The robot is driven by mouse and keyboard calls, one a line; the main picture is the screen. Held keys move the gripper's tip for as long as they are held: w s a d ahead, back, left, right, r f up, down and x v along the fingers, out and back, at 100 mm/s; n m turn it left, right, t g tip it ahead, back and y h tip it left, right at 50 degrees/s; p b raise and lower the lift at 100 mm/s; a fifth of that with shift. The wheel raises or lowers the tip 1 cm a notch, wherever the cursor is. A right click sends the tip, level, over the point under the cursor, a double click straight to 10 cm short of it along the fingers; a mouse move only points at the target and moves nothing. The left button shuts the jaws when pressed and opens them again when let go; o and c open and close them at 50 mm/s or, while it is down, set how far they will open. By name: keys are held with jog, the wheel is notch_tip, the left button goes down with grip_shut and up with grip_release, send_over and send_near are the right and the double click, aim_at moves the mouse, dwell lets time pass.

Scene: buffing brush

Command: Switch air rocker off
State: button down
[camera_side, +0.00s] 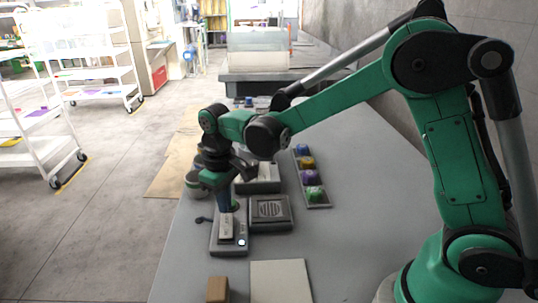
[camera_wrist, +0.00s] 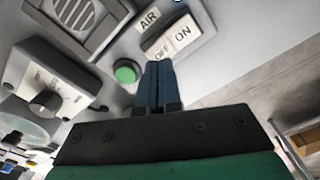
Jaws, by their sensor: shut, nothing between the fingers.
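The air rocker (camera_wrist: 175,42) is a white switch marked ON and OFF, beside a label reading AIR (camera_wrist: 149,18). It sits on a grey panel (camera_side: 230,246), and the rocker also shows in the side view (camera_side: 227,228). My gripper (camera_wrist: 158,64) is shut and empty, its blue fingers together. In the wrist view the fingertips lie at the OFF end of the rocker and cover part of it; I cannot tell whether they touch. In the side view my gripper (camera_side: 224,210) points down just above the rocker. Which half is pressed in is unclear.
A green button (camera_wrist: 127,71) is close to the left of my fingers. A grilled box (camera_side: 269,210) stands right of the panel, with a tray of coloured knobs (camera_side: 311,185) beyond. A brown block (camera_side: 217,289) and pale board (camera_side: 280,281) lie in front.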

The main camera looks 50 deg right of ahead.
jog(key=shift+f, duration=1.3)
dwell(0.9)
jog(key=shift+r, duration=3.55)
jog(key=shift+s+d+r, duration=0.1)
jog(key=s+d+r+m+t, duration=0.3)
jog(key=s+d+t, duration=0.2)
jog(key=s, duration=0.5)
jog(key=shift+s+t, duration=0.15)
jog(key=shift+t, duration=0.85)
jog(key=shift+d, duration=0.1)
